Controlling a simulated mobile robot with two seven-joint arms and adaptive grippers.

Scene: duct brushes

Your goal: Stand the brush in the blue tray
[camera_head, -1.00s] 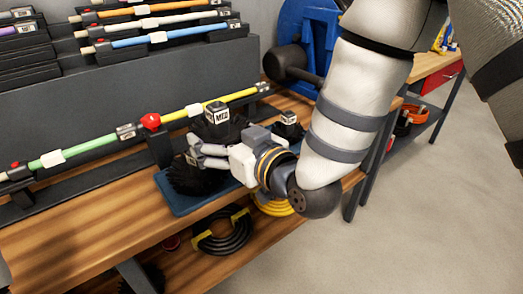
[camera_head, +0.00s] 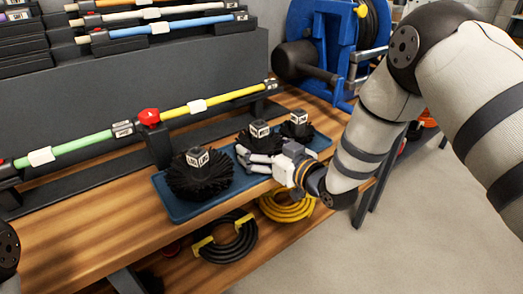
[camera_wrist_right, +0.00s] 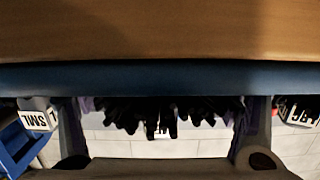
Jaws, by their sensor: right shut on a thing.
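The blue tray (camera_head: 185,213) lies along the front of the wooden bench; its edge also crosses the wrist view (camera_wrist_right: 160,78). My right gripper (camera_head: 250,157) is shut on a black brush (camera_head: 262,129) with a labelled block on top. This brush looks upright over the tray's middle; I cannot tell whether it touches the tray floor. In the wrist view its black bristles (camera_wrist_right: 150,110) show between the fingers. A large black brush (camera_head: 200,183) stands at the tray's left, and a small one (camera_head: 297,125) at its right. My left gripper is not in view.
A rack with green and yellow rods (camera_head: 205,104) and a red knob (camera_head: 149,117) runs behind the tray. A blue hose reel (camera_head: 325,40) stands at the back right. Black (camera_head: 225,245) and yellow (camera_head: 287,207) coils lie on the lower shelf.

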